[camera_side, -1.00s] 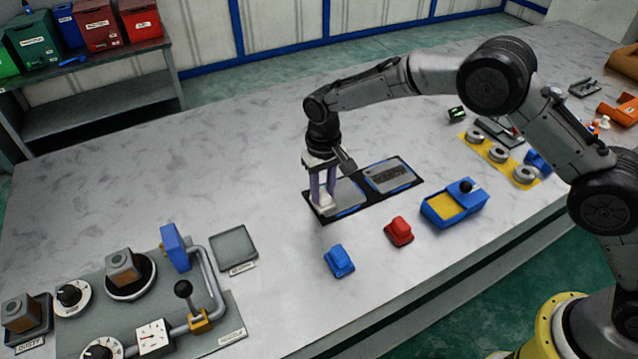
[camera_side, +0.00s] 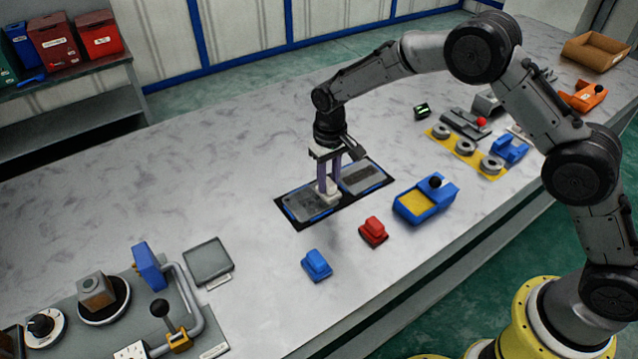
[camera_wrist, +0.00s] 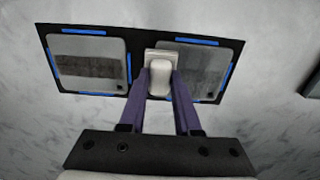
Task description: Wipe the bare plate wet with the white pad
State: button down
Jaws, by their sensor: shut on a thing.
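My gripper (camera_side: 328,188) is shut on the white pad (camera_wrist: 160,78), with its two purple fingers on either side. The pad is low over the inner edge of the left plate (camera_side: 300,204), beside the gap between the plates, and seems to touch it. This plate shows at right in the wrist view (camera_wrist: 200,72); it has no dark band, and faint darker grey shading shows on it. The other plate (camera_side: 363,177) has a dark band across its middle, clear in the wrist view (camera_wrist: 90,68). Both lie on a black mat (camera_side: 295,226) with blue edge strips.
A blue block (camera_side: 317,265), a red block (camera_side: 373,231) and a blue tray with a yellow inside (camera_side: 425,203) stand in front of the mat. A grey square plate (camera_side: 208,262) lies to the left. The table behind the mat is clear.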

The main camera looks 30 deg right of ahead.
jog(key=shift+d, duration=0.5)
jog(key=shift+a, duration=5.65)
jog(key=shift+w+d, duration=0.1)
jog(key=shift+w, duration=0.8)
jog(key=shift+s+d, duration=0.15)
jog(key=shift+d, duration=5.45)
jog(key=shift+a, duration=5.7)
notch_tip(320, 180, up, 8)
jog(key=shift+d, duration=0.1)
